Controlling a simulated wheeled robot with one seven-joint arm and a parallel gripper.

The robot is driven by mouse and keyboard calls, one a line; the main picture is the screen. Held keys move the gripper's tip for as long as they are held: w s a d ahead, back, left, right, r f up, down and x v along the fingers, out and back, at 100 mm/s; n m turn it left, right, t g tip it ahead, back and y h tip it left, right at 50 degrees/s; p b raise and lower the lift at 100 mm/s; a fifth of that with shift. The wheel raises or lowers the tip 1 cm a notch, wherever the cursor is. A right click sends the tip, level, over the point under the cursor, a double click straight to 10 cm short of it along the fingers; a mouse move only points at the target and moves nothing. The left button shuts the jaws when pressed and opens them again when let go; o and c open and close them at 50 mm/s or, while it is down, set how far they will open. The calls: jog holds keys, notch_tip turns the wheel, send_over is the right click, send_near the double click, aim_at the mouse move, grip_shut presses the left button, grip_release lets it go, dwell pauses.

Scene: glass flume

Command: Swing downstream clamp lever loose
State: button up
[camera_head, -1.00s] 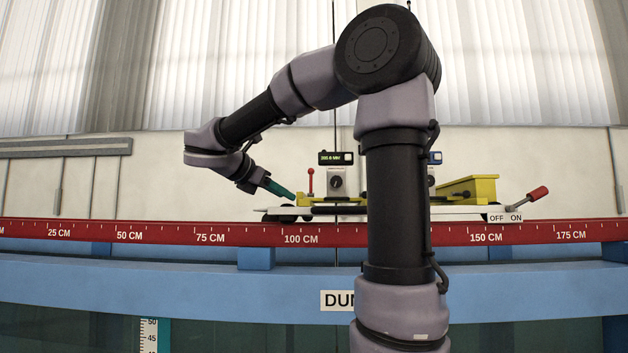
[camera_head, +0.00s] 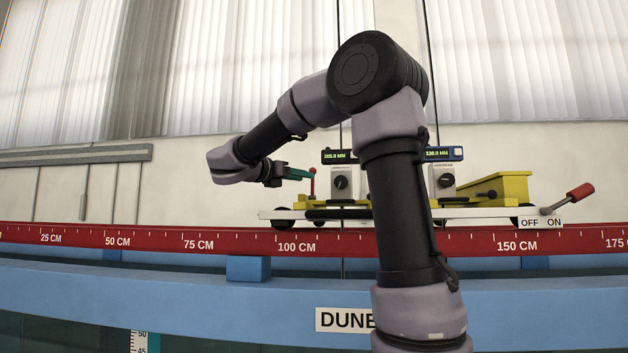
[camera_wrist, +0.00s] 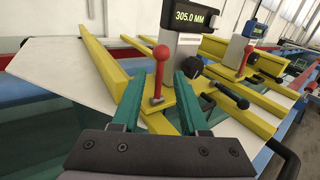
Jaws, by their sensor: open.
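A lever with a red ball knob (camera_head: 312,172) stands upright on the yellow carriage, beside the left gauge with the green-lit display. In the wrist view the same red knob (camera_wrist: 160,54) and its red stem rise between my teal fingers. My gripper (camera_wrist: 160,82) is open, with one finger on each side of the stem and no clear contact. In the head view my gripper (camera_head: 302,172) overlaps the lever from the left. A second red-knobbed lever (camera_wrist: 247,53) stands by the farther gauge.
The left gauge (camera_head: 341,180) stands close beside the lever. A black-knobbed rod (camera_wrist: 230,95) lies right of my fingers. A red-handled OFF/ON lever (camera_head: 580,192) is at the carriage's right end. The red scale rail (camera_head: 200,240) runs along the front.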

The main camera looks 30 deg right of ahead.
aim_at(312, 183)
jog(key=x, duration=0.5)
jog(key=shift+d, duration=0.15)
grip_shut()
dwell(1.3)
